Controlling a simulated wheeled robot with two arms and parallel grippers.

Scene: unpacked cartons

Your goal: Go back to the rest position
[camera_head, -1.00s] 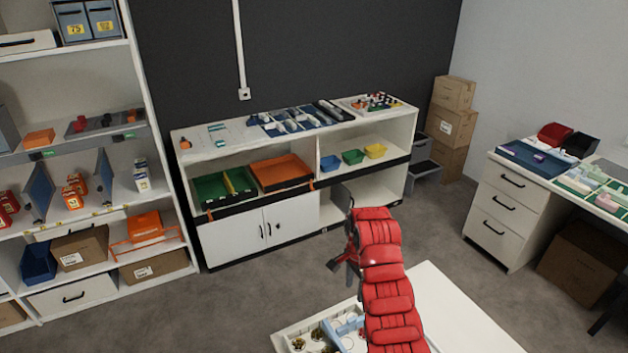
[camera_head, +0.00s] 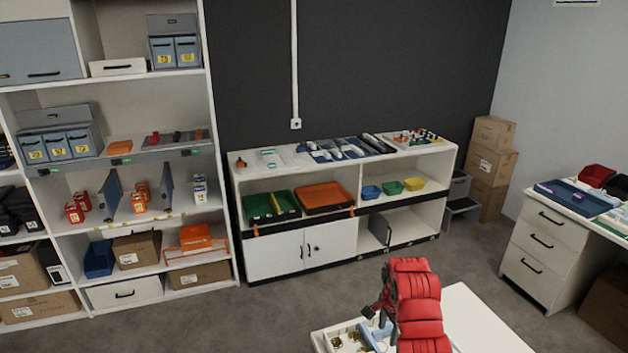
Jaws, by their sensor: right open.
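My right arm, padded in red, rises from the bottom of the head view. My right gripper (camera_head: 374,311) shows as a small dark shape at the left of the arm's end, above a white table (camera_head: 482,318). It is open, with nothing seen in it. A white tray (camera_head: 322,340) with small items lies on that table below the gripper, partly cut by the frame's lower edge and the arm. My left gripper is not in view.
A low white cabinet (camera_head: 275,257) with trays stands against the dark wall. A tall shelf (camera_head: 222,190) with boxes is at left. A drawer desk (camera_head: 540,250) is at right, with stacked cartons (camera_head: 491,165) behind. Grey floor (camera_head: 440,262) between them is clear.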

